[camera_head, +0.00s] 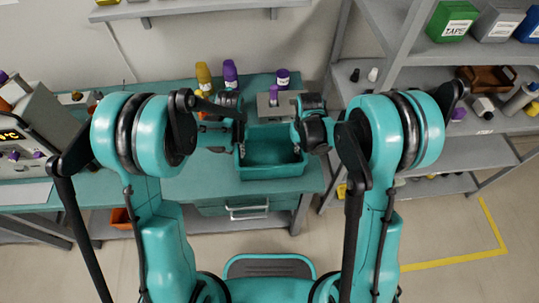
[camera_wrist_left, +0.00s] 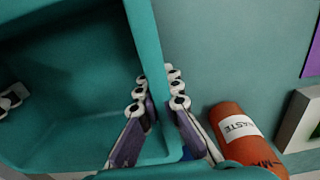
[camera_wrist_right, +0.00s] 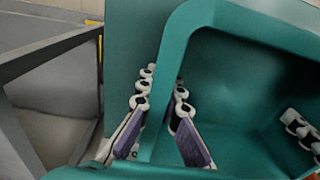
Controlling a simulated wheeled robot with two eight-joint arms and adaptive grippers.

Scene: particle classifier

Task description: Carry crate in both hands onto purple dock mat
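The crate (camera_head: 270,173) is an open teal box on the teal workbench, near its front right end. My left gripper (camera_head: 239,148) is at its left wall, and my right gripper (camera_head: 297,147) is at its right wall. In the left wrist view, the left gripper's fingers (camera_wrist_left: 158,95) lie on both sides of the crate's wall (camera_wrist_left: 141,45) and appear to pinch it. In the right wrist view, the right gripper's fingers (camera_wrist_right: 164,95) straddle the opposite wall (camera_wrist_right: 172,55) closely. A flat purple patch (camera_wrist_left: 312,50) shows at the left wrist view's edge; I cannot tell whether it is the dock mat.
An orange bottle labelled waste (camera_wrist_left: 243,138) lies near the left gripper. Yellow-capped (camera_head: 203,75) and purple-capped (camera_head: 230,73) bottles stand behind. A machine (camera_head: 35,125) stands at the left. A grey shelf rack (camera_head: 440,75) is at the right. Yellow tape (camera_head: 455,262) marks the open floor.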

